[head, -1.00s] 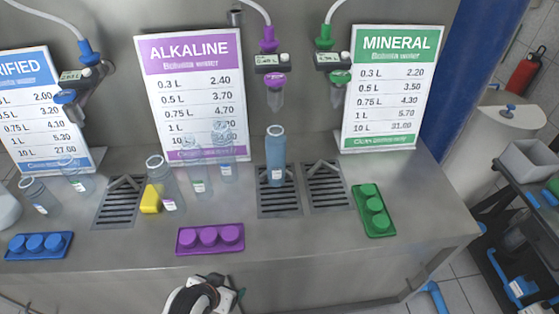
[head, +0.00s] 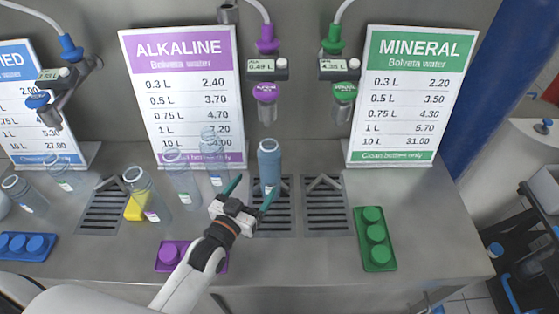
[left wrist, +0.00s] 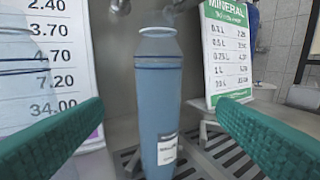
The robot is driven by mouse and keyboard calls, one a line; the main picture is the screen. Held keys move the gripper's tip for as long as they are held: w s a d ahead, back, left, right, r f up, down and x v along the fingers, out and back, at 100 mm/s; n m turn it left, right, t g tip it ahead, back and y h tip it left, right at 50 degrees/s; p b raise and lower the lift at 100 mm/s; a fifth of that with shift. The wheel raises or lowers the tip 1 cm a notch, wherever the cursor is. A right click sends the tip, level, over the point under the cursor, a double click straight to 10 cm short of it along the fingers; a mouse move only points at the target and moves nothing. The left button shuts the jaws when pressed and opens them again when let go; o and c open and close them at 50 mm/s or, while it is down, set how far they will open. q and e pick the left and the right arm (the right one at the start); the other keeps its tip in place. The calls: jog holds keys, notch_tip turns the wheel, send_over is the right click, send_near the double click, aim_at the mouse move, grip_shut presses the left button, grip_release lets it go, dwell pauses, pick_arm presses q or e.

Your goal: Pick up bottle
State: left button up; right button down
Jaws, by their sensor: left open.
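A blue bottle (head: 269,165) stands upright on a drain grate below the purple alkaline tap. In the left wrist view the bottle (left wrist: 158,100) stands between and beyond the two green fingers, with a white label low on its side. My left gripper (head: 250,190) is open just in front of the bottle, its fingers spread toward it. I cannot tell from the pictures whether the fingers touch it. Several clear bottles (head: 182,178) stand to the left. My right gripper is not in view.
The alkaline sign (head: 185,95) stands behind the clear bottles, and the mineral sign (head: 412,95) is at the right. A purple cap tray (head: 165,268) lies partly behind my left arm. A green cap tray (head: 360,240) lies right. A yellow sponge (head: 133,211) sits left. The right grate (head: 325,208) is clear.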

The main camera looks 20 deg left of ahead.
aim_at(265, 169)
pick_arm(q)
jog(key=shift+w+d+r+p, duration=0.1)
jog(key=shift+w+r+p, duration=0.1)
jog(key=shift+w, duration=0.35)
jog(key=shift+w+d+r+p, duration=0.1)
jog(key=shift+w+r+p, duration=0.1)
jog(key=shift+w, duration=0.3)
jog(key=w, duration=0.2)
jog(key=w+p, duration=0.1)
jog(key=w, duration=0.1)
jog(key=shift+d, duration=0.35)
jog(key=shift+w+d, duration=0.1)
jog(key=shift+w, duration=0.2)
jog(key=w, duration=0.1)
jog(key=w+p, duration=0.2)
jog(key=w, duration=0.1)
jog(key=shift+d+r, duration=0.3)
jog(key=shift+r, duration=0.1)
jog(key=shift+w+d+f, duration=0.1)
jog(key=shift+w+f, duration=0.05)
jog(key=shift+w, duration=0.2)
jog(key=shift+c, duration=0.7)
jog(key=shift+s, duration=0.1)
jog(key=c, duration=1.5)
grip_shut()
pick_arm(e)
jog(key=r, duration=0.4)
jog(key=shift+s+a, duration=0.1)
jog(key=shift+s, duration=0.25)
